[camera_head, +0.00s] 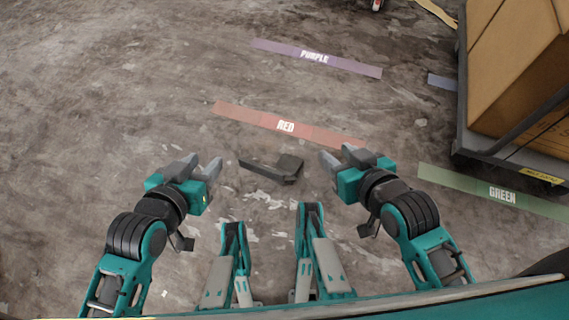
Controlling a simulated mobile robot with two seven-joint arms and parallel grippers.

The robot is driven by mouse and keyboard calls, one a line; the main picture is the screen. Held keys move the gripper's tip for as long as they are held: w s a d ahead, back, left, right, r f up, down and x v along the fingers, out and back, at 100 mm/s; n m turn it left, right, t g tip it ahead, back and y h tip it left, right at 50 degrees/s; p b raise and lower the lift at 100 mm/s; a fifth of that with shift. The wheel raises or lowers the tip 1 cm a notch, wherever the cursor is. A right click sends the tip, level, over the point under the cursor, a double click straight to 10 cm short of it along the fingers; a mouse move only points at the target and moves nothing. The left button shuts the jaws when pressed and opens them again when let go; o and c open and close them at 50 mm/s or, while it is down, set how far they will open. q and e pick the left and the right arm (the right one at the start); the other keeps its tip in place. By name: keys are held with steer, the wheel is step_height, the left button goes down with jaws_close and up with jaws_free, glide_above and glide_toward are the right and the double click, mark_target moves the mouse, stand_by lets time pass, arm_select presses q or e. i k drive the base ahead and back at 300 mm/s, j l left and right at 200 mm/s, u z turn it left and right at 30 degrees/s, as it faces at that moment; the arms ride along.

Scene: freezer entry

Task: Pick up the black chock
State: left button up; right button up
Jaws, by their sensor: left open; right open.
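The black chock (282,170) lies on the concrete floor just below the red tape. It has a block-like right end and a thin flat arm reaching to the left. My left gripper (203,164) is left of the chock, open and empty, apart from it. My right gripper (341,157) is right of the chock, open and empty, also apart from it. Nothing covers the chock.
Red (284,126), purple (315,57) and green (500,194) labelled tape strips mark the floor. A grey cart (490,152) with cardboard boxes (515,65) stands at the upper right. The floor at the left and upper left is clear.

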mark_target(286, 170)
steer(key=i+j+z, duration=0.15)
steer(key=j+z, duration=0.3)
steer(key=j, duration=0.3)
steer(key=j+z, duration=0.4)
steer(key=j, duration=0.4)
